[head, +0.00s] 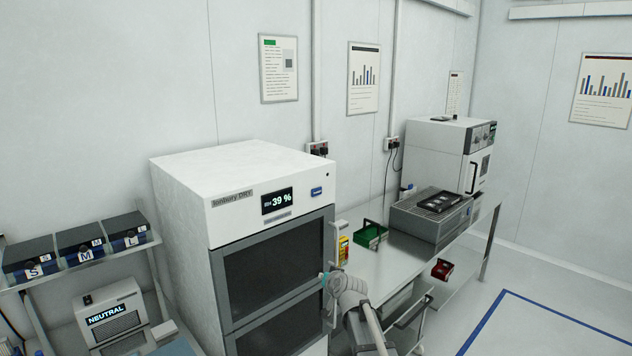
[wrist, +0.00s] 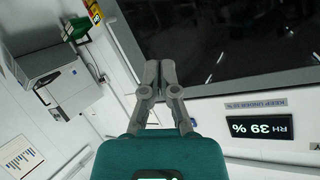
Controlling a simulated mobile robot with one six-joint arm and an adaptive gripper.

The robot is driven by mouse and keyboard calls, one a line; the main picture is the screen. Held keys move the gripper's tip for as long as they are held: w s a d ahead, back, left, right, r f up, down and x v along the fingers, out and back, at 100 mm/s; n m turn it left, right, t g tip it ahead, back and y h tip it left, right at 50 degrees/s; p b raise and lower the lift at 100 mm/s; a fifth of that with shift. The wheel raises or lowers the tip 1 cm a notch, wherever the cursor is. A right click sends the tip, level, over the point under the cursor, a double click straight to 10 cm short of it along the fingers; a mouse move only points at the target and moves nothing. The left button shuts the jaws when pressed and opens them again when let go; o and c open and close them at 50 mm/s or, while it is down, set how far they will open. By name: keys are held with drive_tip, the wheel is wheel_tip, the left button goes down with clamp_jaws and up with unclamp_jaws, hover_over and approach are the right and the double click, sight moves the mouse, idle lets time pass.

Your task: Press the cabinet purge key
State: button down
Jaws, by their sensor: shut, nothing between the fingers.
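The white cabinet (head: 180,230) stands at the centre left in the head view, with dark glass doors. Its front panel has a black display (head: 278,201) reading 39 %, and a small blue key (head: 316,191) to the right of it. My gripper (wrist: 160,66) is shut and empty, in front of the cabinet's upper door. In the head view it is below the key, apart from it, and its fingers are hard to make out.
A steel bench (head: 405,250) right of the cabinet holds a green bin (head: 370,235), a grey instrument (head: 425,220) and a white oven (head: 435,145). A shelf with boxes (head: 85,245) stands left. The space before the key looks clear.

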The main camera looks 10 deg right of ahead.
sight(320, 191)
drive_tip(key=w+d+r+m+t+h+p, duration=0.3)
drive_tip(key=w+r, duration=0.2)
drive_tip(key=r, duration=0.4)
drive_tip(key=w+d+r+m+t+h+p, duration=0.3)
drive_tip(key=w+d+r+m+p, duration=0.1)
drive_tip(key=r, duration=0.6)
drive_tip(key=shift+w+d+r+t+h+p, duration=0.15)
drive_tip(key=shift+w+r+t+h+p, duration=0.2)
drive_tip(key=shift+w, duration=0.5)
drive_tip(key=shift+w+f, duration=0.1)
drive_tip(key=w+a, duration=0.1)
drive_tip(key=w, duration=0.1)
drive_tip(key=w+a, duration=0.4)
drive_tip(key=w, duration=0.1)
drive_tip(key=shift+a, duration=0.1)
drive_tip(key=shift+w+a, duration=0.45)
drive_tip(key=shift+w, duration=0.15)
idle(1.4)
drive_tip(key=shift+s+d, duration=0.1)
idle(0.3)
drive_tip(key=shift+s+d, duration=0.4)
drive_tip(key=shift+s, duration=0.15)
